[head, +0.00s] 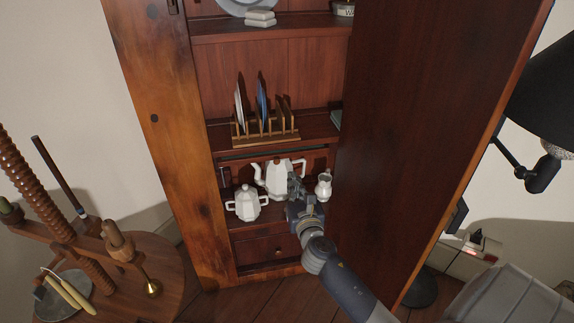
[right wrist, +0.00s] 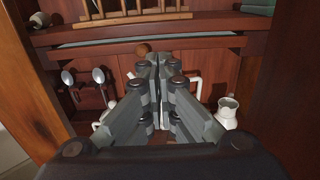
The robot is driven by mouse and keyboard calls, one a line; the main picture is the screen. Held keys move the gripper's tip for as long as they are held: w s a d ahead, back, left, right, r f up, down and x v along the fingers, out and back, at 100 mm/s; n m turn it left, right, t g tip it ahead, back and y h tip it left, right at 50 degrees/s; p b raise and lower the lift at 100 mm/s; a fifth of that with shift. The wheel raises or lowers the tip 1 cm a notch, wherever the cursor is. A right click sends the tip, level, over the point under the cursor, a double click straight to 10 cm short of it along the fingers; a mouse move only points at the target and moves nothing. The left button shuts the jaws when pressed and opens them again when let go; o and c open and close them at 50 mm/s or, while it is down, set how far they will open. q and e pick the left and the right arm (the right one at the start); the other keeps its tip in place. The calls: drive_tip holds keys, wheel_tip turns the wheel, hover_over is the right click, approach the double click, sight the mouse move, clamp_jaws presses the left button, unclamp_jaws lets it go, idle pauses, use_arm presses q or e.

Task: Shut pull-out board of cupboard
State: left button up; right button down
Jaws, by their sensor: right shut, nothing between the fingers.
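The cupboard (head: 178,130) stands open, with its large door (head: 425,130) swung out to the right. What looks like the pull-out board (head: 275,153) is a thin ledge with a greenish strip, below the shelf that carries the plate rack. How far the board sticks out is hard to tell. My right gripper (head: 294,178) is shut and empty, in front of the lower compartment; in the wrist view its fingertips (right wrist: 159,60) overlap the area below the board. My left gripper is not in view.
A white teapot (head: 279,179), a sugar pot (head: 247,204) and a small jug (head: 324,185) stand close around my right gripper. A plate rack (head: 266,135) sits above. A drawer (head: 265,249) lies below. A round wooden table (head: 150,270) stands at left.

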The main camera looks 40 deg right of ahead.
sight(286, 156)
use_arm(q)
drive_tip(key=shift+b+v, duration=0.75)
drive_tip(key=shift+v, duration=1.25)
use_arm(e)
drive_tip(key=x, duration=0.9)
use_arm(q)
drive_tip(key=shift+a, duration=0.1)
use_arm(e)
drive_tip(key=shift+w, duration=0.1)
drive_tip(key=shift+d, duration=0.1)
drive_tip(key=shift+b+x, duration=0.3)
drive_tip(key=shift+x, duration=0.85)
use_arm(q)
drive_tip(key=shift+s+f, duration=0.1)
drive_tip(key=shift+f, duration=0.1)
use_arm(e)
drive_tip(key=shift+r, duration=0.35)
drive_tip(key=shift+d+r, duration=0.1)
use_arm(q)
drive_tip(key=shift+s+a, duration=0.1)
